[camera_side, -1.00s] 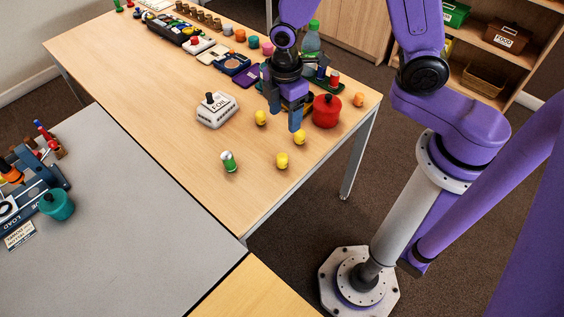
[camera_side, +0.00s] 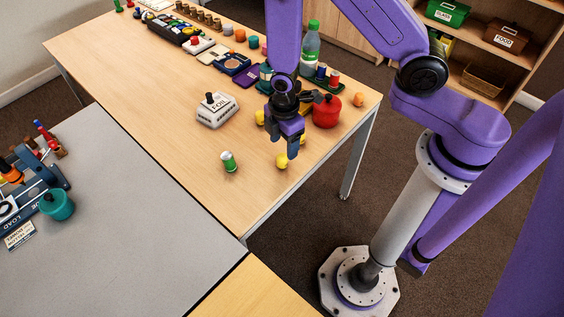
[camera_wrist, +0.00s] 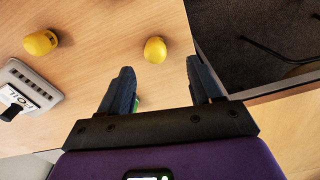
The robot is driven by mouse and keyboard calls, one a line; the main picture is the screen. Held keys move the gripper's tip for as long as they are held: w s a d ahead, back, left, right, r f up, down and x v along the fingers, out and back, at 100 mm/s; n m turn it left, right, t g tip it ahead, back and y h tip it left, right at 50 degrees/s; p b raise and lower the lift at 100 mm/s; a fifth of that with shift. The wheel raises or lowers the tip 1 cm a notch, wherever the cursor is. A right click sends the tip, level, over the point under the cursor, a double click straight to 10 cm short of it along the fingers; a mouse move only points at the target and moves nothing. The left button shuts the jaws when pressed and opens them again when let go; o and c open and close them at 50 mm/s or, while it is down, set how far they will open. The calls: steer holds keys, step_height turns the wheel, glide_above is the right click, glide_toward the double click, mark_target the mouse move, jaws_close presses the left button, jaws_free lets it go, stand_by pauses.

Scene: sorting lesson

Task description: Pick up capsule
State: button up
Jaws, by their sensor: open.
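Small yellow rounded pieces, which look like capsules, lie on the wooden table. In the side view one yellow capsule (camera_side: 282,161) lies just below my gripper (camera_side: 288,145), and another (camera_side: 260,117) lies behind it to the left. A third is mostly hidden behind my gripper. In the wrist view one yellow capsule (camera_wrist: 155,50) shows just beyond and between the fingertips of my gripper (camera_wrist: 160,72), and another (camera_wrist: 40,42) lies at upper left. My gripper is open, points down and holds nothing. It is above the table; the exact height is unclear.
A white FOIL box (camera_side: 216,109) is farther left. A red pot (camera_side: 326,111) and green bottle (camera_side: 310,42) stand behind. The table's front-left area is clear.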

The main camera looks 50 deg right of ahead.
mark_target(282, 155)
steer(key=shift+w+f, duration=0.2)
steer(key=shift+f, duration=1.7)
steer(key=shift+w+f, duration=0.15)
steer(key=shift+f, duration=1.75)
steer(key=c, duration=1.1)
